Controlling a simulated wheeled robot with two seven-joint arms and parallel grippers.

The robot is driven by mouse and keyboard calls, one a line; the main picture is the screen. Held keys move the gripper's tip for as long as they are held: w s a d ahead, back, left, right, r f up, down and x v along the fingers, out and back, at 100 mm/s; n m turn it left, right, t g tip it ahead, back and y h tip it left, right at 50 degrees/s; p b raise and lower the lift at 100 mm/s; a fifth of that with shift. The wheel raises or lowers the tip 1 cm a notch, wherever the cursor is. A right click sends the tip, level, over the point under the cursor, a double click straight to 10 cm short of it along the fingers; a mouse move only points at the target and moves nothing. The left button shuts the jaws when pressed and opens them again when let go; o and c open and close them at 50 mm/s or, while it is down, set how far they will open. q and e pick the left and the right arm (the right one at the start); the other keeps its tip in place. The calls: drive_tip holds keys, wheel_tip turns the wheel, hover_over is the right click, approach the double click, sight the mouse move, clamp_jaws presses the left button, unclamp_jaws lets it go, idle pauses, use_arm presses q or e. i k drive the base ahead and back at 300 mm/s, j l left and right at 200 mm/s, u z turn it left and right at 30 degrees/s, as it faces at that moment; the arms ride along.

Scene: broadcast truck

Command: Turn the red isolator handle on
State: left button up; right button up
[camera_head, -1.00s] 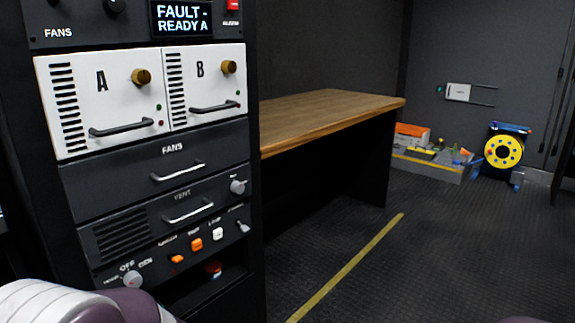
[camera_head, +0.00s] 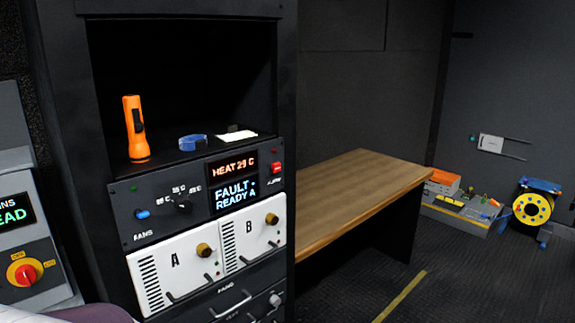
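The red isolator handle (camera_head: 25,274) is a red knob on a yellow round plate, at the far left edge of the head view. It sits on a grey sloped panel (camera_head: 50,282), below a small screen (camera_head: 13,211) with green and white letters ending in "NS" and "EAD", cut off by the frame edge. Small yellow labels sit above and right of the knob; their words are too small to read surely. Part of my own arm shows at the bottom left. Neither gripper's fingers are in view.
A black rack stands right of the panel. Its shelf holds an orange torch (camera_head: 135,129), a blue roll (camera_head: 192,142) and a white card (camera_head: 236,135). Below are a display unit (camera_head: 233,193) and white modules A and B.

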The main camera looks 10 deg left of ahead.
sight(25, 275)
drive_tip(key=u, duration=1.9)
